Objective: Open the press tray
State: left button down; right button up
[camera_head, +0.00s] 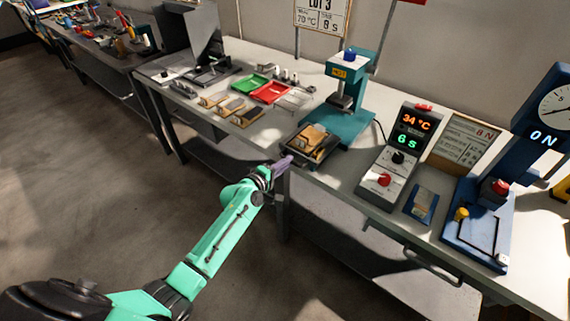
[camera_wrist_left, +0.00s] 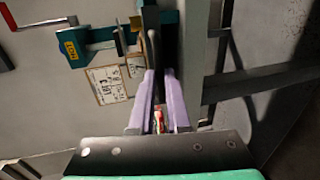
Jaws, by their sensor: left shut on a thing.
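The press tray (camera_head: 324,157) is dark and shallow. It holds tan blocks and sits in front of the teal heated press (camera_head: 345,120), near the table's front edge. My left gripper (camera_head: 284,163) reaches up to the tray's front from the aisle side. Its purple fingers (camera_wrist_left: 160,98) are shut on the tray's front handle, which is mostly hidden between them. The teal press also shows at the top of the wrist view (camera_wrist_left: 75,47). My right gripper is not in view.
A control box (camera_head: 397,150) reading 34 °C and 6 s stands right of the press. A blue dial device (camera_head: 475,225) is at far right. Left are gold-coloured molds (camera_head: 240,110), a green tray (camera_head: 245,84) and a red tray (camera_head: 270,92). The floor in front is clear.

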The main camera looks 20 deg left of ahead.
pick_arm(q)
jog(key=shift+w+d, duration=0.1)
jog(key=shift+w, duration=0.05)
jog(key=c, duration=0.9)
grip_release()
jog(key=v, duration=1.4)
jog(key=shift+s, duration=0.25)
jog(key=shift+f, duration=0.1)
